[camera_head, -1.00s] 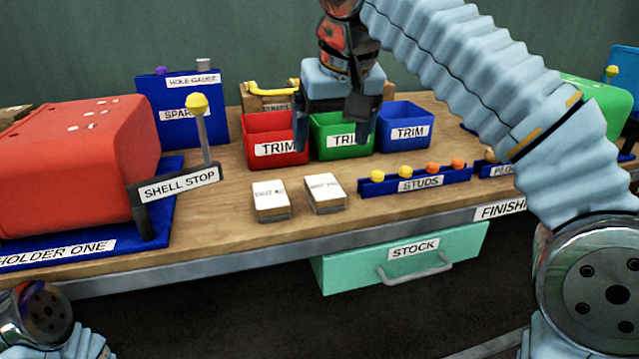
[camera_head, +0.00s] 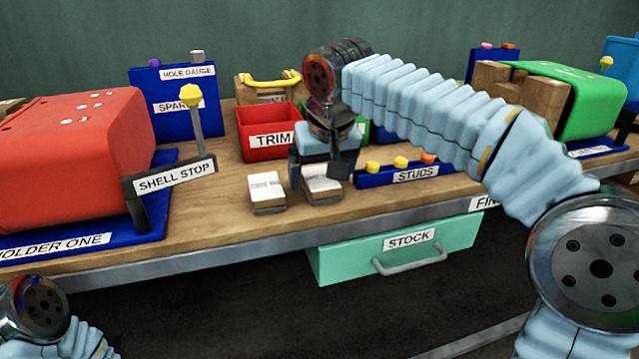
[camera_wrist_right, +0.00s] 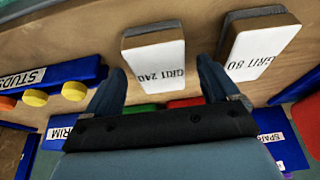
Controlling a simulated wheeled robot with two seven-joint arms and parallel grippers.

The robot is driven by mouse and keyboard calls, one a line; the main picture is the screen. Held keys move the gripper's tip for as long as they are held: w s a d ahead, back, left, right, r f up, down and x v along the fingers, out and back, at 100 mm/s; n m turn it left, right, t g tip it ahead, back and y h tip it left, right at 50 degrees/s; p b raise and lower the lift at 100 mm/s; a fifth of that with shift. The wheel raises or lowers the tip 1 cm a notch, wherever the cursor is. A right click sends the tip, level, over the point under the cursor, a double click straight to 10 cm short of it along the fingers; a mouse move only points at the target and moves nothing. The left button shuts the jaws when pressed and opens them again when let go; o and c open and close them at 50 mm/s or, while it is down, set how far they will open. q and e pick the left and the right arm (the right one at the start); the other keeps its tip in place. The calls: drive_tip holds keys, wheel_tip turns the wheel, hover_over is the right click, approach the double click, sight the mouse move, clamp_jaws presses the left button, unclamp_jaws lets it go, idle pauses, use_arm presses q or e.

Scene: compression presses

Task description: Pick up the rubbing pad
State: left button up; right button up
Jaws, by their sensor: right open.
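Two rubbing pads with white tops lie side by side near the table's front. The "GRIT 240" pad (camera_wrist_right: 157,58) is the right one in the head view (camera_head: 322,186). The "GRIT 80" pad (camera_wrist_right: 258,48) is the left one in the head view (camera_head: 266,189). My right gripper (camera_head: 316,176) is open and empty above the GRIT 240 pad. In the right wrist view the fingers (camera_wrist_right: 160,68) point toward that pad, one towards each side of it; I cannot tell the remaining height. My left gripper is not in view.
A blue stud rack (camera_head: 385,178) stands right of the pads. Behind them are a red trim bin (camera_head: 262,153) and a green one, mostly hidden by my right arm. The shell stop post (camera_head: 200,130) and red holder (camera_head: 85,160) stand left. Bare wood lies in front.

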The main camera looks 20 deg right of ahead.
drive_tip(key=c, duration=1.2)
drive_tip(key=shift+r, duration=0.15)
